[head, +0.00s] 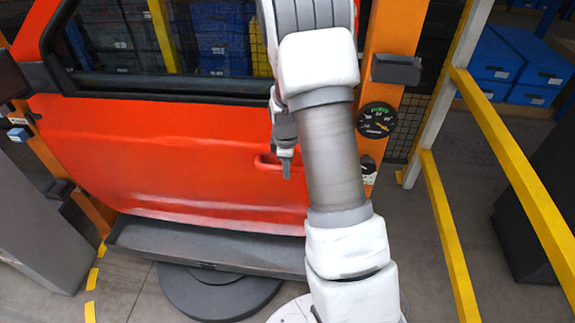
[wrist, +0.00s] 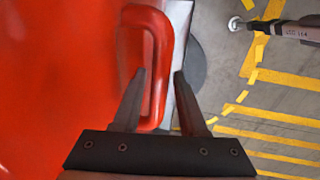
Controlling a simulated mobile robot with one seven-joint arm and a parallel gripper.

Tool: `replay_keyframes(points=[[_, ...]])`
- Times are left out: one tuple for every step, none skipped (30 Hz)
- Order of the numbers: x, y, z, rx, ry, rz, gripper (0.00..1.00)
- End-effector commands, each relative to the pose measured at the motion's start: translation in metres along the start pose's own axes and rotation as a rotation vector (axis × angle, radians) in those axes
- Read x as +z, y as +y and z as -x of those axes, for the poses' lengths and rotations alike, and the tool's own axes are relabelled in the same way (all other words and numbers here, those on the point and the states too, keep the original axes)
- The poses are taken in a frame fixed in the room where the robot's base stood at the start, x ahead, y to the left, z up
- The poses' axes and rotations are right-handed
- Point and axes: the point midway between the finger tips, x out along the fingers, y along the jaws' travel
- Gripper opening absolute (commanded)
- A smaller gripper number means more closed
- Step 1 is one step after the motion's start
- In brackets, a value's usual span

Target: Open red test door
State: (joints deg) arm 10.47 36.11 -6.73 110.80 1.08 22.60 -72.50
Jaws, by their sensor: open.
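The red test door (head: 160,150) stands upright in an orange frame, with a dark-edged window in its upper half. Its red handle (head: 264,160) is at the right side of the panel, partly hidden by my gripper (head: 286,168). In the wrist view the handle (wrist: 165,45) is a raised, rounded loop near the door's edge. My gripper (wrist: 161,74) is open there, one finger over the inside of the loop and the other past its right side. The handle's right bar shows between the fingertips. I cannot tell whether they touch it.
A grey tray (head: 200,242) lies below the door on a round dark base (head: 215,295). A gauge (head: 377,120) is on the orange post right of the door. Yellow rails (head: 510,160) stand at the right. A grey cabinet (head: 40,215) is at the left.

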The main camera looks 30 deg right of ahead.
Motion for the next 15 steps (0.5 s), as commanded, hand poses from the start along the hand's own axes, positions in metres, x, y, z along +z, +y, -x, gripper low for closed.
replay_keyframes(points=[[0.0000,0.0001,0.0002,0.000,0.000,0.000,0.42],[0.0000,0.0001,0.0002,0.000,0.000,0.000,0.42],[-0.0001,0.0001,0.0002,0.000,0.000,0.000,0.36],[-0.0001,0.0001,0.0003,0.000,0.000,0.000,0.31],[-0.0001,0.0001,0.0003,0.000,0.000,0.000,0.26],[-0.0001,0.0001,0.0004,0.000,0.000,0.000,0.18],[-0.0001,0.0001,0.0004,0.000,0.000,0.000,0.13],[-0.0001,0.0001,0.0004,0.000,0.000,0.000,0.08],[-0.0001,0.0001,0.0004,0.000,0.000,0.000,0.00],[-0.0002,0.0001,0.0005,0.000,0.000,0.000,0.00],[-0.0002,0.0001,0.0005,0.000,0.000,0.000,0.00],[-0.0002,0.0001,0.0005,0.000,0.000,0.000,0.00],[-0.0002,0.0001,0.0005,0.000,0.000,0.000,0.00],[-0.0002,0.0001,0.0005,0.000,0.000,0.000,0.00],[-0.0002,0.0001,0.0006,0.000,0.000,0.000,0.00]])
